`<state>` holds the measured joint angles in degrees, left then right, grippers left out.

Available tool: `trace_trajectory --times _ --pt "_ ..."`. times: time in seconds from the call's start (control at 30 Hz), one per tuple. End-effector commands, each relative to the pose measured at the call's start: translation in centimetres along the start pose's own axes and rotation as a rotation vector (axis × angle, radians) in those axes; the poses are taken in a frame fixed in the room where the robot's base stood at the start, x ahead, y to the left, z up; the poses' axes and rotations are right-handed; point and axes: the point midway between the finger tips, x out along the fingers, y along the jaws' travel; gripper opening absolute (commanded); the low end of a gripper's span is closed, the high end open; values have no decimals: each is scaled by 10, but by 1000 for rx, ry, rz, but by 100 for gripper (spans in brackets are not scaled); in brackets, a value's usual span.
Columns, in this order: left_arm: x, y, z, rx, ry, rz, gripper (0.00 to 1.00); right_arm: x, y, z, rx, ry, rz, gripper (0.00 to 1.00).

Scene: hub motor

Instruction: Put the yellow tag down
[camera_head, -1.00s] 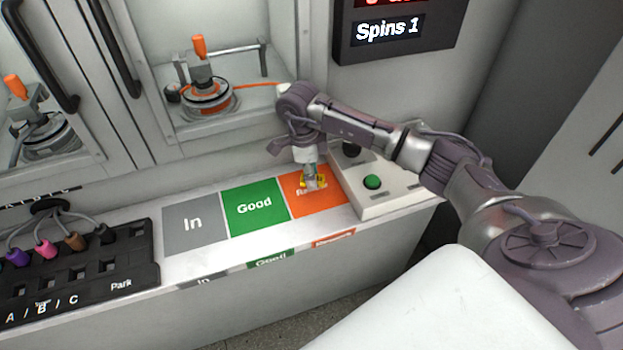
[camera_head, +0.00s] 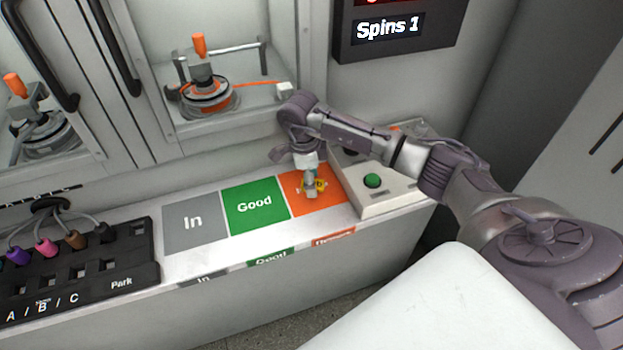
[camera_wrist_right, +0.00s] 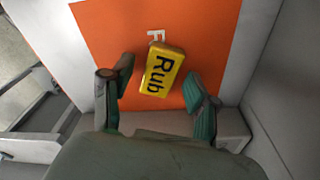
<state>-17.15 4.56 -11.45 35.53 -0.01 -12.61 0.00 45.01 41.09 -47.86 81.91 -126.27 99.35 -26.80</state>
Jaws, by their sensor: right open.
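In the head view my right gripper (camera_head: 311,190) points down over the orange square. My left gripper is not in view.
Left of the orange square are the green "Good" square (camera_head: 255,206) and the grey "In" square (camera_head: 194,222). A box with a green button (camera_head: 372,181) stands just right. A black rack (camera_head: 80,285) with colored plugs is at the left.

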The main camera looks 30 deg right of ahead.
Motion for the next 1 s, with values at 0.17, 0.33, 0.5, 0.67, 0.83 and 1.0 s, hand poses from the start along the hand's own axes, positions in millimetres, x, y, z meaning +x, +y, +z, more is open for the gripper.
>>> trace_trajectory --times 0.17,0.33,0.5,0.67,0.83,1.0 --pt "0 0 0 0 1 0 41 -19 -1 0 -1 -3 -3 59" --pt "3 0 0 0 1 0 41 -55 -1 0 -1 -3 -6 59" --pt "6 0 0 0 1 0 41 -91 -1 0 0 -3 -4 59" --pt "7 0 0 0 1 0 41 -113 -1 0 -1 -2 -3 59" --pt "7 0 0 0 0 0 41 -122 0 0 -1 0 0 59" --pt "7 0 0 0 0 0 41 -123 0 0 -1 0 0 59"
